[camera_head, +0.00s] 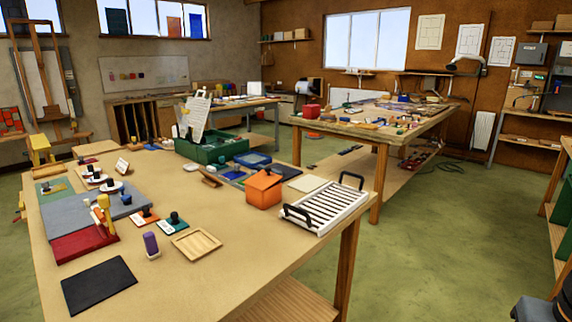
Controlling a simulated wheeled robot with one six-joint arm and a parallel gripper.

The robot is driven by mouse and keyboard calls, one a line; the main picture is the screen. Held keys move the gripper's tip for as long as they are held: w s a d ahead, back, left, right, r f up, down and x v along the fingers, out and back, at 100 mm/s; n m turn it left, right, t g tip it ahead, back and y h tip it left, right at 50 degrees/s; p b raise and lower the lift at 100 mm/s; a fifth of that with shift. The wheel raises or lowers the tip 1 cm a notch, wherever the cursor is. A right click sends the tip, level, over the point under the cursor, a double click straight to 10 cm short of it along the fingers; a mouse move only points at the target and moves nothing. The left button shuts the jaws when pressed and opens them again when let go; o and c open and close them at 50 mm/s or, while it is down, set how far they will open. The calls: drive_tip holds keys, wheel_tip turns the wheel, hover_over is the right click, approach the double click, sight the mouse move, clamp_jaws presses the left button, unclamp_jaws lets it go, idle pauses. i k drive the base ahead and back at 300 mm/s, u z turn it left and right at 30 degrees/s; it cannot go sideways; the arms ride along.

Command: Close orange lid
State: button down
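The orange box (263,196) stands on the near wooden table, right of the middle of the table top. An orange lid (262,180) shows at its top and looks slightly tilted. A small dark spot shows near its upper edge. At this size I cannot tell how far the lid is open, and the inside of the box is not visible. My gripper is not in view.
A white slatted rack (325,207) with black handles stands close right of the box. A green crate (211,148) and a blue tray (252,159) lie behind it. A wooden tray (196,243) is in front left. Bare table top (245,262) lies in front.

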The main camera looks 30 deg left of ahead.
sight(263, 180)
drive_tip(key=z, duration=0.05)
drive_tip(key=i, duration=1.5)
drive_tip(key=u, duration=0.7)
